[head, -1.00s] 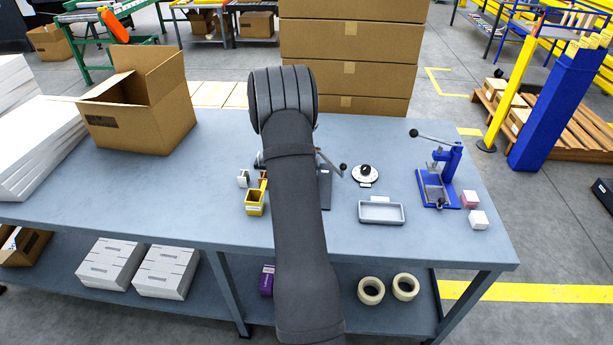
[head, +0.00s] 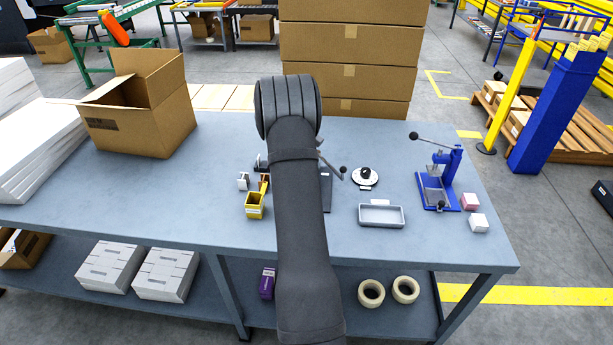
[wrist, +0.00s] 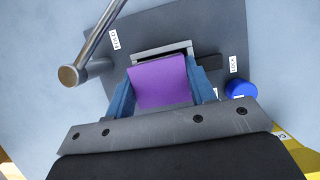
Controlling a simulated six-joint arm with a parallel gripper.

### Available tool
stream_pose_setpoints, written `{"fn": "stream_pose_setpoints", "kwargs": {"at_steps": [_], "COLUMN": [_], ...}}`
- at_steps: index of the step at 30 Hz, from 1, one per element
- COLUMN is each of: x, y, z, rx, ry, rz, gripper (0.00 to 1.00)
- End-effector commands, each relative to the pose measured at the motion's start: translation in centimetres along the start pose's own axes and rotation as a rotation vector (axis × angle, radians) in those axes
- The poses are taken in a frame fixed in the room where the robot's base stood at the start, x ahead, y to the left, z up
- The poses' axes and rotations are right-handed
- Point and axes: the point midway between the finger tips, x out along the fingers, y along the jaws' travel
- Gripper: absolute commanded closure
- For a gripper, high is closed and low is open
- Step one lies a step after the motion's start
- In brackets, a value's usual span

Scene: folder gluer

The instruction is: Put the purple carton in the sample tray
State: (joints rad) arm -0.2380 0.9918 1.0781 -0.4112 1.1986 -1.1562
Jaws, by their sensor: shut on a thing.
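In the wrist view my gripper (wrist: 163,90) is shut on the purple carton (wrist: 160,82), with a blue finger on each side of it. The carton is right at a light metal frame on a dark plate (wrist: 205,30) with small white labels. I cannot tell whether the carton is inside the frame or just above it. In the head view my arm hides the gripper and the carton. A shallow grey tray (head: 381,215), likely the sample tray, lies empty on the table right of my arm.
A metal lever (wrist: 92,55) and a blue knob (wrist: 241,88) stand close to my gripper. On the table are a yellow holder (head: 255,204), a round dial (head: 365,177), a blue press (head: 438,185), and pink (head: 470,201) and white (head: 479,222) cartons. An open cardboard box (head: 140,125) stands left.

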Motion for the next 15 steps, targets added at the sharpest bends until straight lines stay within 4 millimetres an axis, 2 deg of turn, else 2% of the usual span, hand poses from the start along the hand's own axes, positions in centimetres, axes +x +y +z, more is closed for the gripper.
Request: {"fn": "stream_pose_setpoints", "kwargs": {"at_steps": [5,15], "x": [-1.5,-7.6], "y": [0.1,0.1], "z": [0.6,3.1], "rx": [0.001,0.001], "ry": [0.001,0.002], "rz": [0.003,0.002], "gripper": [0.71,0.71]}}
